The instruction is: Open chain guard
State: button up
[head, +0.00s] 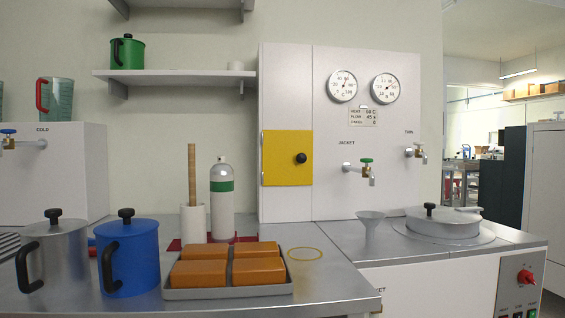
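A yellow square panel (281,158), which looks like the chain guard, is on the front of the tall white cabinet (285,85). It appears to lie flat against the cabinet, shut. A round black knob (301,158) sticks out near its right edge. No name can be read on the panel. Nothing stands directly in front of it. My gripper is not in view.
Below the panel, a white and green cylinder (222,205) and a white holder (193,223) with a wooden stick stand on the counter. Orange blocks fill a grey tray (228,293). A blue pot (129,262) stands left, and a funnel (370,222) stands right.

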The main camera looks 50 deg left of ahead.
aim_at(288, 154)
jog(key=u, duration=1.4)
